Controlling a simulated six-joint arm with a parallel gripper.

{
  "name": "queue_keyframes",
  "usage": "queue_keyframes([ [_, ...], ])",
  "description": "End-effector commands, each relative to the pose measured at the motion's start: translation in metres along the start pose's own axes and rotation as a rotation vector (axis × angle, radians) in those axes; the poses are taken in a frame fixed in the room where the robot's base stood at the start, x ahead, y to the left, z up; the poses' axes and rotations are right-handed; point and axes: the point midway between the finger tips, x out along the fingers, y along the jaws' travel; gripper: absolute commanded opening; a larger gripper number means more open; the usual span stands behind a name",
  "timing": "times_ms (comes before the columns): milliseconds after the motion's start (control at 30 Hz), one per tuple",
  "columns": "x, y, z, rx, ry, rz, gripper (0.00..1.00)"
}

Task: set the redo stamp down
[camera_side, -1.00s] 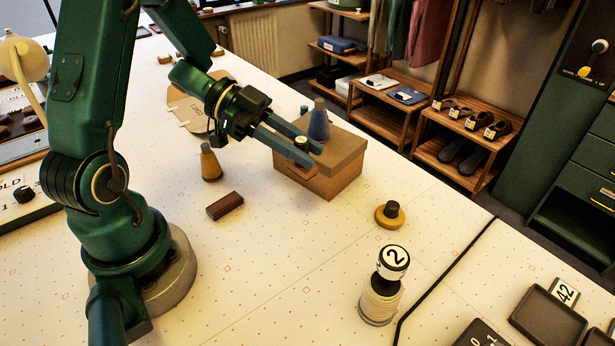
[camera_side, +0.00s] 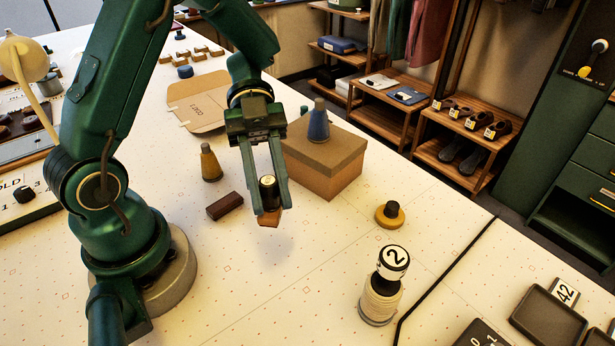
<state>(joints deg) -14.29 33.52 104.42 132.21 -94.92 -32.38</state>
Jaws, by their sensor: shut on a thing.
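My gripper (camera_side: 267,207) points down and is shut on a small stamp (camera_side: 268,190) with a dark handle and an orange-brown base. I take this to be the redo stamp; no label on it can be read. The stamp is roughly upright between the fingertips, and its base shows below them. It appears to be a little above the white table (camera_side: 300,270), with a soft shadow below. It is at the front left of the cardboard box, to the right of a dark brown block (camera_side: 225,206).
The cardboard box (camera_side: 335,170) carries a blue cone-shaped piece (camera_side: 318,122). A yellow round piece with a black knob (camera_side: 390,214) and a stack topped by a "2" (camera_side: 393,262) stand to the right. The front middle is clear.

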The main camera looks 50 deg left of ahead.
Motion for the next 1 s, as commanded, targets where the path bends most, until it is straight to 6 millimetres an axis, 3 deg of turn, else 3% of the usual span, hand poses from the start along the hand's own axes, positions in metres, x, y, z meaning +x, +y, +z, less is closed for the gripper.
queue_keyframes([
  [300,0.080,0.001,0.011,-0.005,0.003,0.007,0.00],
  [433,0.105,0.000,0.015,-0.005,0.002,0.004,0.00],
  [667,0.120,-0.001,0.020,-0.004,-0.001,-0.003,0.00],
  [1000,0.133,-0.001,0.052,-0.005,-0.001,-0.004,0.00],
])
